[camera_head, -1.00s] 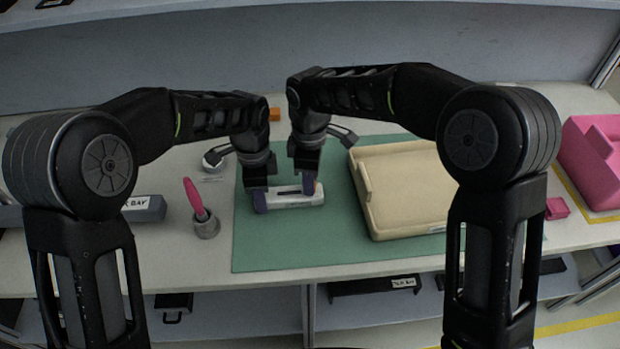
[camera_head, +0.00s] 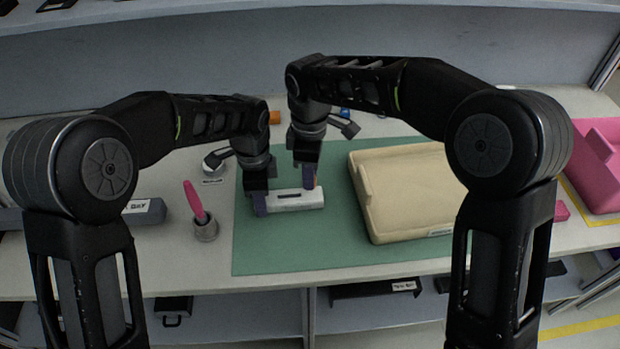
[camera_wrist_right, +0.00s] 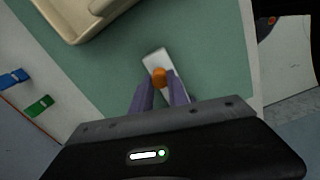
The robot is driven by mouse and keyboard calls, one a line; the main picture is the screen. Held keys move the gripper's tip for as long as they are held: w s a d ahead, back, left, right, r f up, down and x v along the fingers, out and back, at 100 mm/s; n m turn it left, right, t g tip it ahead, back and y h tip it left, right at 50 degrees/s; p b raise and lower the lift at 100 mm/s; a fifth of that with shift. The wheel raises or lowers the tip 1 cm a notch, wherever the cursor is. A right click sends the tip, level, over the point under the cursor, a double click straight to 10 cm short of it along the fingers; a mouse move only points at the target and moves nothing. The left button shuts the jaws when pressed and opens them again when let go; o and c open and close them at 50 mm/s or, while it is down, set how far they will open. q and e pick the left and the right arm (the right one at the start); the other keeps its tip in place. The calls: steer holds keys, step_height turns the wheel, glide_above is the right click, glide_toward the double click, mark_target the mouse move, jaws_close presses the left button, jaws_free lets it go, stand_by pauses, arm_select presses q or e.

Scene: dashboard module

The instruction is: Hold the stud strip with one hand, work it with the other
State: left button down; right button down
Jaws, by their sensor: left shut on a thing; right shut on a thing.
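The stud strip (camera_head: 300,202) is a white bar with a dark slot along its top, lying over the green mat (camera_head: 290,245). It also shows in the right wrist view (camera_wrist_right: 153,58). My left gripper (camera_head: 260,203) is shut on the strip's left end. My right gripper (camera_head: 308,181) is at the strip's right part, shut on a small orange piece (camera_wrist_right: 160,78) between its purple fingers. The orange piece is mostly hidden in the head view. I cannot tell whether it touches the strip.
A beige tray (camera_head: 400,170) stands right of the strip on the mat. A grey cup (camera_head: 205,229) with a pink-handled tool (camera_head: 193,201) stands at left. A pink bin (camera_head: 598,160) is at far right. The mat in front of the strip is clear.

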steer(key=shift+r, duration=1.55)
arm_select(q)
steer(key=c, duration=0.7)
jaws_free()
steer(key=shift+c, duration=0.2)
step_height(320, 180, up, 12)
steer(key=shift+s+f, duration=0.1)
arm_select(e)
steer(key=shift+s, duration=0.1)
